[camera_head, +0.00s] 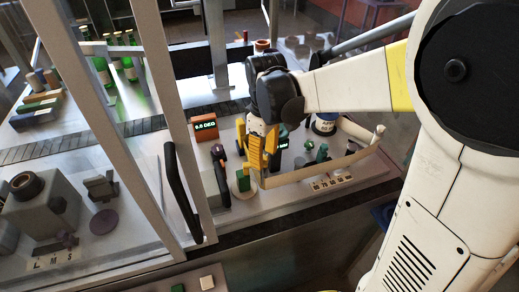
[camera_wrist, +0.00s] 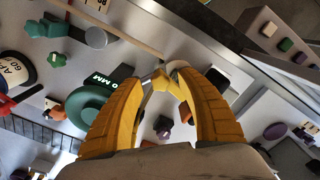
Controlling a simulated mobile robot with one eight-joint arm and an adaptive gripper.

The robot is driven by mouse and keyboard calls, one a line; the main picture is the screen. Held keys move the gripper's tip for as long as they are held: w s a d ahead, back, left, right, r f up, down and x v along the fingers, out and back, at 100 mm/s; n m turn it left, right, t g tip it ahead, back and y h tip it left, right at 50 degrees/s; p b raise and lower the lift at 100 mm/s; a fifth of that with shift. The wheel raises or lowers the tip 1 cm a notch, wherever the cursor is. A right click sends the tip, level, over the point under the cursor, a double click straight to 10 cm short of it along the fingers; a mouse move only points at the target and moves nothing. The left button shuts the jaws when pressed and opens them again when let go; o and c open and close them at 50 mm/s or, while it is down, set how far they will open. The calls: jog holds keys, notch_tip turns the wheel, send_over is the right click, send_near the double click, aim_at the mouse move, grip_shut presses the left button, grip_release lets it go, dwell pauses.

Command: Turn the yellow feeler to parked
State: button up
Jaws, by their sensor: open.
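My gripper (camera_wrist: 164,80) is open, its two yellow fingers spread in the wrist view. A small faceted yellow piece, which looks like the yellow feeler (camera_wrist: 160,84), shows between the fingertips. I cannot tell whether either finger touches it. In the head view my gripper (camera_head: 256,168) points down over the right-hand bench, beside a green round part (camera_head: 243,181). The feeler cannot be told apart from the yellow fingers there. No mark for the parked position can be read.
An orange display box (camera_head: 204,127) reads about 6.5 DEG. A black handle (camera_head: 182,190) stands left of my gripper. A long tan bar (camera_head: 320,170) runs to the right. In the wrist view a green round part (camera_wrist: 88,104) lies close beside the left finger.

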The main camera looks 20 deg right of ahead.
jog(key=shift+c, duration=0.2)
grip_shut()
jog(key=shift+m, duration=0.3)
jog(key=m, duration=0.3)
jog(key=shift+m, duration=0.4)
jog(key=m, duration=0.3)
jog(key=shift+m+p, duration=0.3)
jog(key=m, duration=0.6)
jog(key=shift+m, duration=0.4)
